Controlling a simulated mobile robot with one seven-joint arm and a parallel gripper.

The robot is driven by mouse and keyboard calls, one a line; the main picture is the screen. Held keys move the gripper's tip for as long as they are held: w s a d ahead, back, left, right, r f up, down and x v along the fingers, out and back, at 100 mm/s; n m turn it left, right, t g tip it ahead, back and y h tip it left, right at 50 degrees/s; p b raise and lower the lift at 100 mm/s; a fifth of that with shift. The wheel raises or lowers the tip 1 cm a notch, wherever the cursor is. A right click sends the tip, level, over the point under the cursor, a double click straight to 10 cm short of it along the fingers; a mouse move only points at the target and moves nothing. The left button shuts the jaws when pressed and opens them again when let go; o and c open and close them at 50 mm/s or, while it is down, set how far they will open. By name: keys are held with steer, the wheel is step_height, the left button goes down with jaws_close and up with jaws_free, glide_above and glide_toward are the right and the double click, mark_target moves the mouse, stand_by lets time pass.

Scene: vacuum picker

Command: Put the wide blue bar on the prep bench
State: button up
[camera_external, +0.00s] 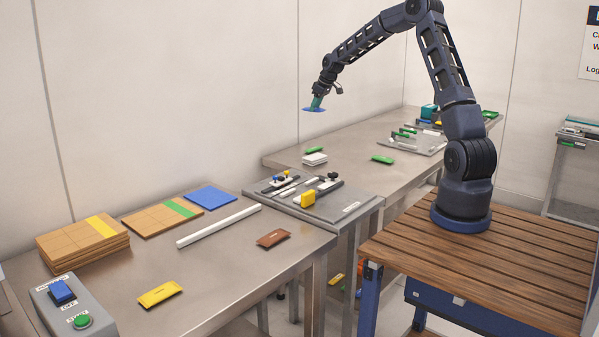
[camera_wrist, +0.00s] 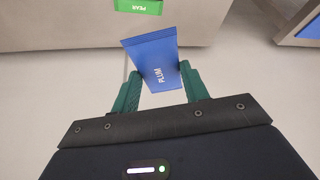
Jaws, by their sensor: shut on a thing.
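The wide blue bar, a flat blue packet marked PLUM (camera_wrist: 154,54), is between the green fingers of my gripper (camera_wrist: 160,76) in the wrist view. The fingers are shut on its near part, and its far end sticks out ahead, slightly tilted. In the external view my gripper (camera_external: 317,101) holds the blue bar (camera_external: 314,110) high in the air, clear of the surfaces. Two metal benches show: a near left one (camera_external: 225,265) and a far one (camera_external: 345,178). I cannot tell which is the prep bench.
On the near bench lie a yellow bar (camera_external: 160,294), a brown bar (camera_external: 273,238), a white rod (camera_external: 218,226), a blue square (camera_external: 211,198) and brown slabs (camera_external: 80,244). A grey side table (camera_external: 335,208) holds a yellow block (camera_external: 308,198). Green bars (camera_external: 382,159) lie on the far bench.

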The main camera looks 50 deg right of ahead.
steer(key=s+d+m+h, duration=0.1)
steer(key=s+d+m, duration=0.1)
steer(key=s+d, duration=0.55)
steer(key=s+d+m, duration=0.1)
steer(key=s+d, duration=0.3)
steer(key=d, duration=0.7)
glide_toward(356, 149)
steer(key=x, duration=0.6)
steer(key=shift+w+d, duration=0.15)
steer(key=shift+d, duration=0.1)
steer(key=shift+f, duration=0.15)
steer(key=o, duration=1)
